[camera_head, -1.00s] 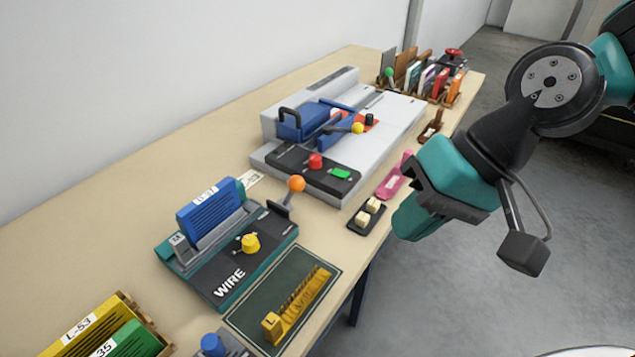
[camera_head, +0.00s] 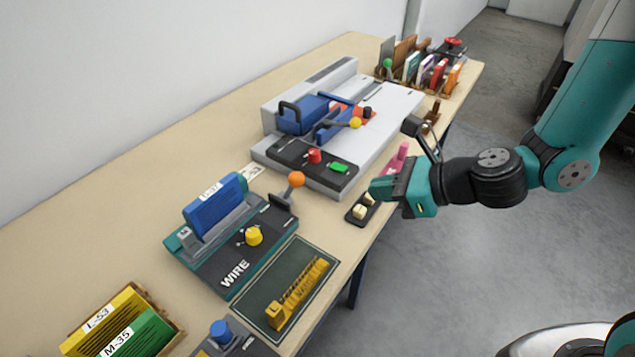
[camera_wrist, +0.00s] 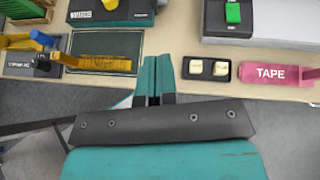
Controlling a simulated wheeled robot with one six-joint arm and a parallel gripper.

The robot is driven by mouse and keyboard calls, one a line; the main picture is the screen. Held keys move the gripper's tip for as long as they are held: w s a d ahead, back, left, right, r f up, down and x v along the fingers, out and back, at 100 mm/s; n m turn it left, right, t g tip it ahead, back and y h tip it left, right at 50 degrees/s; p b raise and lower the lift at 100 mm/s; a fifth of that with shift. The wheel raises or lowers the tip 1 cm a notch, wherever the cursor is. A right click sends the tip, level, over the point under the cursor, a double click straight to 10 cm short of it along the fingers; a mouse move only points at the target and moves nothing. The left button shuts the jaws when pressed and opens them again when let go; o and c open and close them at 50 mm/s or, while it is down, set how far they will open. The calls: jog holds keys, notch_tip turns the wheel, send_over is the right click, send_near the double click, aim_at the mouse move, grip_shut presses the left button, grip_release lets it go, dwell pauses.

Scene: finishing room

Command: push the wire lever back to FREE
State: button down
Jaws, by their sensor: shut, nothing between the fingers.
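The wire machine (camera_head: 228,243) is a teal and dark grey unit marked WIRE, with a blue book block (camera_head: 213,208) standing in it. Its lever has an orange ball (camera_head: 296,179) and stands up at the machine's far right corner. A yellow knob (camera_head: 254,236) sits on its top. I cannot read a FREE mark. My gripper (camera_head: 376,188) is shut and empty, to the right of the orange ball and apart from it, above the small dark tray. In the wrist view the shut fingers (camera_wrist: 154,66) point at the bench edge; the machine's front (camera_wrist: 112,14) shows at top, the lever does not.
A grey press (camera_head: 385,135) with blue clamp stands behind. A dark tray (camera_head: 350,215) with cream blocks and a pink tape holder (camera_wrist: 275,76) lie near the bench edge. A green mat (camera_head: 245,303) with a yellow comb piece lies in front of the machine.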

jog(key=f+b, duration=0.1)
jog(key=b, duration=0.1)
jog(key=p, duration=0.2)
send_near(290, 191)
jog(key=a, duration=0.1)
jog(key=shift+w+a+f, duration=0.35)
jog(key=shift+w+a, duration=0.25)
jog(key=shift+w, duration=0.15)
